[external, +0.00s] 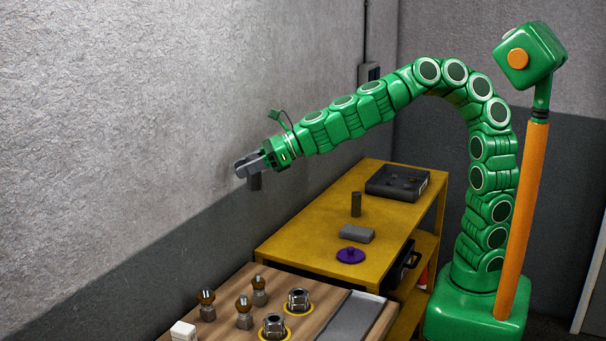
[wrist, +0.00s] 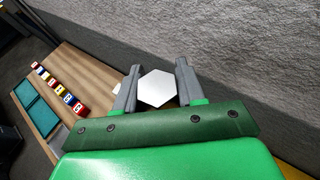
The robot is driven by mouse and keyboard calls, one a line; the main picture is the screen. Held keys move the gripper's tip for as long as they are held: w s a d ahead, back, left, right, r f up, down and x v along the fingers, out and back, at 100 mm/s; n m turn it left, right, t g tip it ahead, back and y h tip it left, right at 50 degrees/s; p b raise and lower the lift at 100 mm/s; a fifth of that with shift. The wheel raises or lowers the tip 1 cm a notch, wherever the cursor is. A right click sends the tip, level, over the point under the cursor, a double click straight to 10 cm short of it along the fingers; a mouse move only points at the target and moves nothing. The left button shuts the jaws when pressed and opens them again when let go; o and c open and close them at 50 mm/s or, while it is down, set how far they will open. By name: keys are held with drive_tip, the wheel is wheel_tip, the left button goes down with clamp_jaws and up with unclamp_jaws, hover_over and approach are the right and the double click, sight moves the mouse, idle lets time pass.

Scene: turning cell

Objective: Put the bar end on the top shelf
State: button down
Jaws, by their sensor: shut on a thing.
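My gripper (external: 244,167) is at the end of my raised green arm, beside the grey wall and left of the yellow unit. The yellow unit's top shelf (external: 310,222) is below and to the right, apart from the bar end. A lower yellow shelf (external: 425,247) shows beneath it.
On the yellow top stand a dark upright cylinder (external: 356,204), a grey block (external: 357,234), a purple lidded disc (external: 350,256) and a dark tray (external: 397,183). A wooden bench (external: 225,323) in front holds several knobbed parts and nuts. The top's left part is clear.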

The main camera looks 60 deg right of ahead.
drive_tip(key=w+d+f, duration=0.1)
drive_tip(key=d+f, duration=0.3)
drive_tip(key=d, duration=0.7)
drive_tip(key=d+f, duration=0.5)
drive_tip(key=d, duration=0.6)
drive_tip(key=w+d+f, duration=0.1)
drive_tip(key=d+f, duration=0.3)
drive_tip(key=d, duration=0.7)
drive_tip(key=s+d+f+n+g, duration=0.1)
drive_tip(key=s+d+f, duration=0.3)
drive_tip(key=s+d, duration=0.7)
drive_tip(key=s+d+r+y, duration=0.1)
drive_tip(key=s+d+r, duration=0.1)
drive_tip(key=s+d, duration=0.85)
drive_tip(key=shift+w+d+f, duration=0.8)
drive_tip(key=shift+w+f, duration=0.85)
drive_tip(key=shift+w, duration=0.3)
drive_tip(key=shift+w+d+f, duration=0.75)
drive_tip(key=shift+w+f, duration=0.95)
drive_tip(key=shift+w, duration=0.3)
drive_tip(key=shift+w+d+f, duration=0.8)
drive_tip(key=shift+w+f, duration=0.85)
drive_tip(key=shift+w, duration=0.3)
drive_tip(key=shift+w+f, duration=0.15)
drive_tip(key=shift+f, duration=1.5)
drive_tip(key=shift+f, duration=0.1)
